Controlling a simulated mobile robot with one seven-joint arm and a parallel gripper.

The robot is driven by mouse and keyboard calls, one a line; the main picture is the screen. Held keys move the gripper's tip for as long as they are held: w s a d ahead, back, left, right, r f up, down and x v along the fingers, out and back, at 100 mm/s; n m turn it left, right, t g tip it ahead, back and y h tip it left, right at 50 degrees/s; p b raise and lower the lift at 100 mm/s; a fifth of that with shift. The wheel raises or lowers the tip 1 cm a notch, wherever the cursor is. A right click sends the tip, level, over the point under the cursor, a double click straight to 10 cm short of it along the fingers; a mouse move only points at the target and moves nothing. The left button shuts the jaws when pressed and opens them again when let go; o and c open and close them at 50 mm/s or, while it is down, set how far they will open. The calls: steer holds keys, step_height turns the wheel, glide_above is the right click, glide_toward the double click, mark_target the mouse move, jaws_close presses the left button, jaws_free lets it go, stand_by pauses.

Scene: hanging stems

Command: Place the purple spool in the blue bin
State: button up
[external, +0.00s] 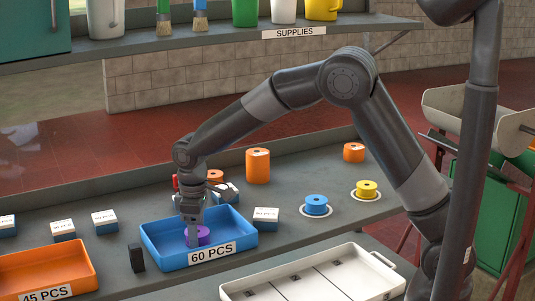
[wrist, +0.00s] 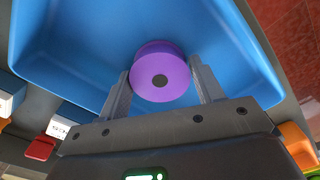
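The purple spool (external: 204,236) is low inside the blue bin (external: 165,257), near its front wall, which bears a "60 PCS" label. My gripper (external: 194,240) reaches down into the bin at the spool. In the wrist view, the spool (wrist: 160,78) sits between the two fingers of my gripper (wrist: 160,82), which press against its sides with no clear gap. The blue bin (wrist: 75,50) fills the background around it. Part of the spool is hidden behind a finger in the external view.
An orange bin (external: 60,270) lies to the left and a white divided tray (external: 315,275) at the front. A blue spool (external: 316,206) and a yellow spool (external: 367,190) stand to the right. A small dark block (external: 136,258) stands beside the blue bin. A shelf (external: 225,35) hangs above.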

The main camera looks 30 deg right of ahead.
steer(key=o, duration=0.3)
steer(key=shift+o, duration=0.2)
step_height(320, 180, up, 12)
steer(key=shift+r, duration=0.2)
steer(key=s+d+r+m+t, duration=0.1)
steer(key=s+d+r+m, duration=0.15)
steer(key=d, duration=0.55)
steer(key=s+d+r+m+t+y, duration=0.1)
steer(key=d+r, duration=0.2)
steer(key=d, duration=0.4)
steer(key=s+d+r+m, duration=0.2)
steer(key=d+r, duration=0.1)
steer(key=d, duration=0.5)
steer(key=s+d+f+m+t, duration=0.1)
steer(key=s+d+m, duration=0.1)
steer(key=s+d, duration=0.5)
steer(key=s+d+f+m+t+h, duration=0.1)
steer(key=s+d+m+t, duration=0.1)
steer(key=s+d, duration=0.6)
steer(key=shift+f+m+t, duration=0.3)
steer(key=shift+f+m, duration=0.05)
steer(key=shift+m, duration=0.5)
